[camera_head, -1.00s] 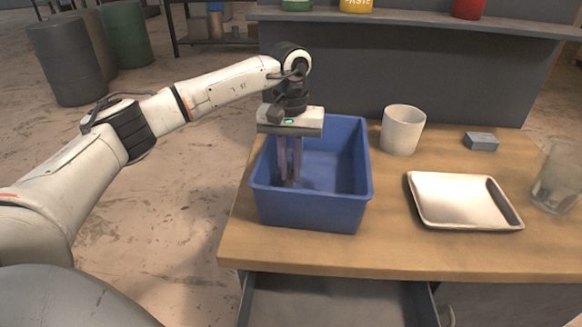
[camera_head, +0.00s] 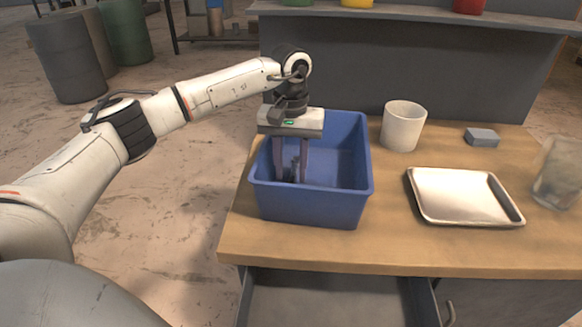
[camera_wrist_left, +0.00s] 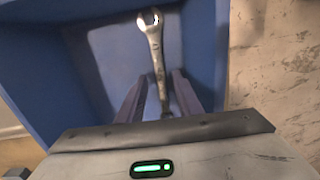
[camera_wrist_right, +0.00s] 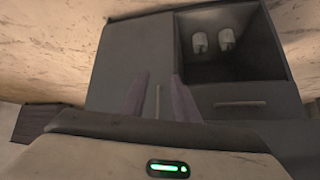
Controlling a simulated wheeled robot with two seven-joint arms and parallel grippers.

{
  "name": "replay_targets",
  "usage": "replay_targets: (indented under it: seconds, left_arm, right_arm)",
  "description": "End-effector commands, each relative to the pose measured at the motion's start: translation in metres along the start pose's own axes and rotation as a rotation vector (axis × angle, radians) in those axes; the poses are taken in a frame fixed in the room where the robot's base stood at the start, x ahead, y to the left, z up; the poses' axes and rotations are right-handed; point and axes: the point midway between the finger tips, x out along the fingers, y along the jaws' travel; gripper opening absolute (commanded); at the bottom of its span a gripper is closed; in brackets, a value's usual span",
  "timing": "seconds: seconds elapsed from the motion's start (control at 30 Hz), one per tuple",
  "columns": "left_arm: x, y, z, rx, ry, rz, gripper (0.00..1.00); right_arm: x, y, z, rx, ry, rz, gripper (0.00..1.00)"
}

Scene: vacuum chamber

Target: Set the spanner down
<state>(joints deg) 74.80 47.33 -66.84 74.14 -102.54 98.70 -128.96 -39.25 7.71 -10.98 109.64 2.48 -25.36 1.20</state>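The blue bin (camera_head: 312,205) stands on the left part of the wooden bench. My left gripper (camera_head: 290,180) points down into it, with its two fingers apart. The metal spanner (camera_wrist_left: 154,42) shows between these fingers in the left wrist view, with a gap on each side. My right gripper (camera_wrist_right: 160,77) is open and empty in front of a grey cabinet front.
A white cup (camera_head: 403,127), a metal tray (camera_head: 465,196), a small grey block (camera_head: 482,137) and a clear glass (camera_head: 557,175) stand right of the bin. An open drawer (camera_wrist_right: 232,75) holding two pale items shows in the right wrist view.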

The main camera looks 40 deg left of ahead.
Motion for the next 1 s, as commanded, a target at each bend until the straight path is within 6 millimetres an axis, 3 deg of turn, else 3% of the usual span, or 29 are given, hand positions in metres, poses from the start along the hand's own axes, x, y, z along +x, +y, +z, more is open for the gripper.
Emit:
replay_targets:
  seconds: [0.17,0.37,0.7,1.0]
  left_arm:
    - [-0.001,0.0,0.0,0.0,0.0,0.0,0.32]
    - [-0.022,0.001,-0.001,0.0,0.003,0.002,0.32]
    - [-0.097,0.001,0.0,0.001,0.003,0.003,0.32]
    - [-0.131,0.001,0.0,0.001,0.0,0.001,0.32]
  right_arm:
    - [-0.001,-0.001,0.0,0.0,0.0,-0.001,0.28]
    - [-0.003,-0.001,-0.004,0.002,0.006,-0.001,0.28]
    - [-0.001,0.0,0.001,0.001,0.0,-0.001,0.28]
    - [-0.001,0.0,0.001,0.001,-0.002,-0.001,0.28]
